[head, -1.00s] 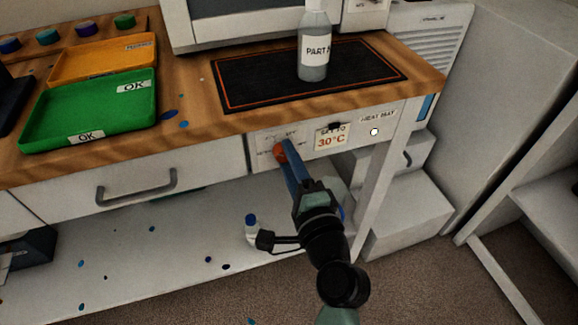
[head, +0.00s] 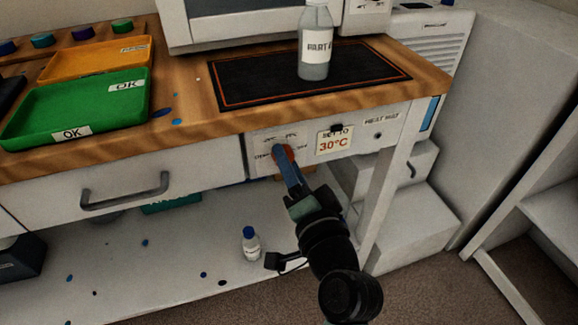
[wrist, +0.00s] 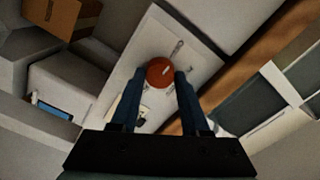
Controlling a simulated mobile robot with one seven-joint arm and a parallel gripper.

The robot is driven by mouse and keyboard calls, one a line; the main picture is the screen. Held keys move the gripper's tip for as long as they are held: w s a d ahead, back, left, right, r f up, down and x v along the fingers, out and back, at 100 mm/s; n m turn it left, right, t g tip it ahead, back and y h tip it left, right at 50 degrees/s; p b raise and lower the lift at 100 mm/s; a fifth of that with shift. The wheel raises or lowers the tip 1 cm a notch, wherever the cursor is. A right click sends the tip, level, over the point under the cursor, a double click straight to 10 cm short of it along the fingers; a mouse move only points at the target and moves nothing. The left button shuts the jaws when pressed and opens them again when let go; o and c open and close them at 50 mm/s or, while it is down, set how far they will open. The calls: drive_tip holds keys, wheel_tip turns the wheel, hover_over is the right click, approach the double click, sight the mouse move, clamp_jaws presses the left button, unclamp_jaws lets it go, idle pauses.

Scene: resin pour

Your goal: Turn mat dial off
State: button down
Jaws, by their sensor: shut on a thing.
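The mat dial is a round orange-red knob (head: 290,153) on the white heat mat panel (head: 357,147) under the bench's front edge. It also shows in the wrist view (wrist: 159,71), with a pale mark on its face. My gripper (head: 283,158) is at the dial, its blue fingers on either side of it and shut on it. The fingers hide part of the dial and its printed scale in the head view. The small round lamp (head: 378,135) at the panel's right is dark. The black heat mat (head: 250,84) lies on the bench above.
A bottle labelled Part A (head: 315,45) stands upright on the mat. Green (head: 70,130) and orange (head: 95,62) trays lie at the left. A drawer handle (head: 125,192) sticks out left of the panel. A small blue-capped bottle (head: 250,243) stands on the lower shelf.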

idle(0.4)
drive_tip(key=shift+c, duration=1.9)
unclamp_jaws()
drive_tip(key=v, duration=1.3)
drive_tip(key=shift+p, duration=0.4)
drive_tip(key=shift+w+r, duration=0.1)
